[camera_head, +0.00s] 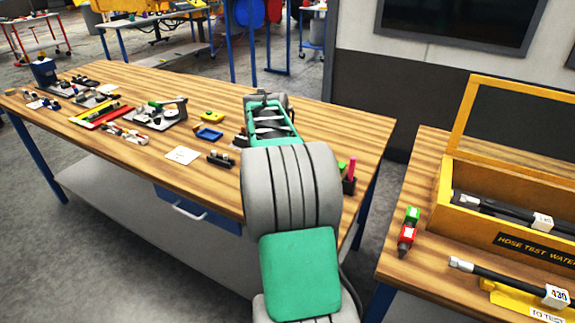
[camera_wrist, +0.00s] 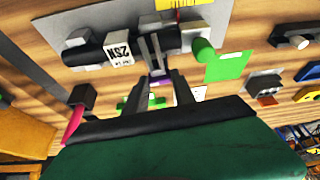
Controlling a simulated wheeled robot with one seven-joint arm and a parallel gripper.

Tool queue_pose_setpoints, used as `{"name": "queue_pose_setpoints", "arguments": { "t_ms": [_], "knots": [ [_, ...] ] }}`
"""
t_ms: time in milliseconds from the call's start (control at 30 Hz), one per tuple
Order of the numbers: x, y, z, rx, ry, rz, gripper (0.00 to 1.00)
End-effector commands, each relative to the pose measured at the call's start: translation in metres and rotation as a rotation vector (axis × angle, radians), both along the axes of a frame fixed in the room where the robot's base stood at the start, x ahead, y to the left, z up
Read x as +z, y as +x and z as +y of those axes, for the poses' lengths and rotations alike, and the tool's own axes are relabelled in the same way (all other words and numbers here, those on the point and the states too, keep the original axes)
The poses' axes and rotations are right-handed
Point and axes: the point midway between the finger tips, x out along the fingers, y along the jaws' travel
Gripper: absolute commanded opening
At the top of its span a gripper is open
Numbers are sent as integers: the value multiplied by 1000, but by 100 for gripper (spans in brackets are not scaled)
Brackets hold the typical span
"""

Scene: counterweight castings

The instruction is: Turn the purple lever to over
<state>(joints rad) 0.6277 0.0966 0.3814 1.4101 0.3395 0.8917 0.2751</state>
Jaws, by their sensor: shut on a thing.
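The purple lever (camera_wrist: 157,77) shows in the wrist view only as a small purple patch between the fingers. My gripper (camera_wrist: 158,84) is shut on it. A grey upright forked part stands just beyond the purple patch and hides some of it. Behind it lies a black hose piece (camera_wrist: 88,52) with a white label reading 2SN, on a grey plate (camera_wrist: 52,30). In the head view my own arm covers the gripper and the lever, so the lever's angle cannot be told there.
A green cylinder (camera_wrist: 203,50) and a green card (camera_wrist: 228,66) are right of the lever. A pink rod (camera_wrist: 74,122) stands at left, also in the head view (camera_head: 351,168). The wooden bench (camera_head: 330,118) holds several small tools at left. A yellow case (camera_head: 447,185) stands on the right table.

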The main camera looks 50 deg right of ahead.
Motion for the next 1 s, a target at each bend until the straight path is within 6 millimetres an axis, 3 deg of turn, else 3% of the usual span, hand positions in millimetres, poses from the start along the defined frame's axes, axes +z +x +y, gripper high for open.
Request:
{"name": "queue_pose_setpoints", "arguments": {
  "t_ms": [700,733,1000],
  "knots": [
    [1,0,-1,-86,-2,-2,0],
    [1,0,-1,-86,-2,-2,32],
    [0,1,0,-82,-1,-1,53]
  ]
}}
